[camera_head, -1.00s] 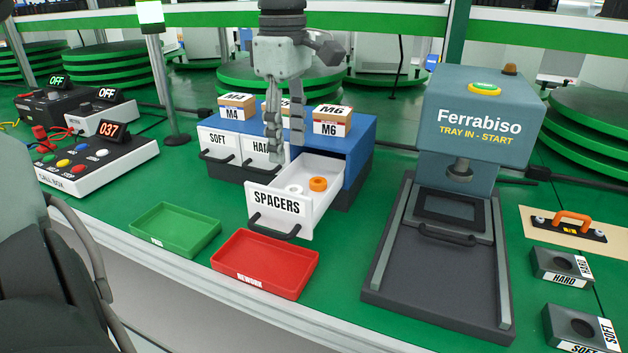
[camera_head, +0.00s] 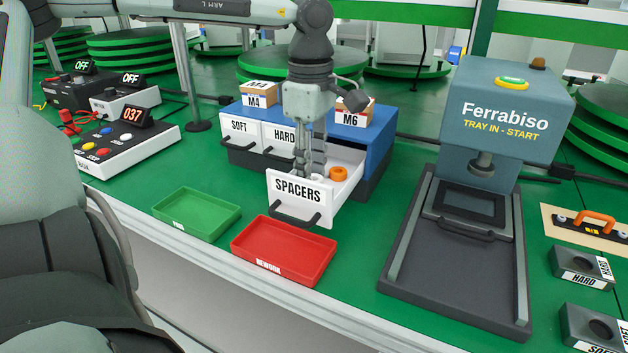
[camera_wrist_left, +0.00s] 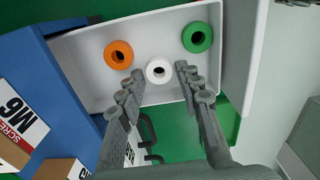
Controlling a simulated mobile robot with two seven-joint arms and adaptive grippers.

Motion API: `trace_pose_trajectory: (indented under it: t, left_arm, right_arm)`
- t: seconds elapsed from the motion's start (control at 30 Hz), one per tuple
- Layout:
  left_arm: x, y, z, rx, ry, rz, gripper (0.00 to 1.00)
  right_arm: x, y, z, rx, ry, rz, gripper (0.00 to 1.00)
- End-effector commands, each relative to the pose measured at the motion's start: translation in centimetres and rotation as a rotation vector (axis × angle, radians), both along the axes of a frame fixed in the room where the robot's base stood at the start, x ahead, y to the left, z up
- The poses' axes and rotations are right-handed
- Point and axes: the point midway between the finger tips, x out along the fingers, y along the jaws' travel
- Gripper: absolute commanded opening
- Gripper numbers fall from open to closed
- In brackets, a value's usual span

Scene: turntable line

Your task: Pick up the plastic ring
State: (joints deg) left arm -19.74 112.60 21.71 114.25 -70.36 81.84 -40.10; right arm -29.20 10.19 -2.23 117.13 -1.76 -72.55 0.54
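The open SPACERS drawer (camera_head: 345,203) holds three rings. The wrist view shows an orange ring (camera_wrist_left: 118,55), a white ring (camera_wrist_left: 158,71) and a green ring (camera_wrist_left: 197,37) apart on the drawer's pale floor (camera_wrist_left: 160,30). Which of them is plastic I cannot tell by look. The orange ring (camera_head: 338,173) also shows in the head view; the white one is mostly hidden behind my fingers and the green one is hidden. My left gripper (camera_head: 311,170) points down into the drawer, open, with the white ring between its fingertips (camera_wrist_left: 158,80) in the wrist view. My right gripper is not in view.
The blue drawer cabinet (camera_head: 375,140) carries M4 and M6 boxes (camera_head: 354,113). A green tray (camera_head: 197,213) and red tray (camera_head: 284,250) lie in front.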

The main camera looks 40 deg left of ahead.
Motion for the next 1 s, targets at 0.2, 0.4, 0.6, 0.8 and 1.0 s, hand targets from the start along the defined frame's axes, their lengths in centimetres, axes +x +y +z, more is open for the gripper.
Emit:
trace_pose_trajectory:
  t: [0.2, 0.4, 0.6, 0.8, 1.0]
  left_arm:
    - [0.0, 0.0, 0.0, 0.000, 0.000, 0.000, 0.16]
    - [0.0, 0.0, 0.1, 0.000, 0.000, 0.000, 0.16]
    - [0.1, 0.0, 0.9, 0.001, -0.003, 0.001, 0.16]
    - [0.2, 0.0, 4.2, 0.003, -0.006, 0.000, 0.16]
    - [-3.7, -0.4, 6.4, -0.003, -0.009, -0.003, 0.16]
  right_arm:
    - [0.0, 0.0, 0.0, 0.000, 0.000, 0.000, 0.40]
    - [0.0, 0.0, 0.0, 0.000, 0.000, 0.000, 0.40]
    - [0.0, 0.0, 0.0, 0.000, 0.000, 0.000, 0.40]
    - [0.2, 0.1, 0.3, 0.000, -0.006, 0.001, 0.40]
    - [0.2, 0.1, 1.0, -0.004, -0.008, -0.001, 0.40]
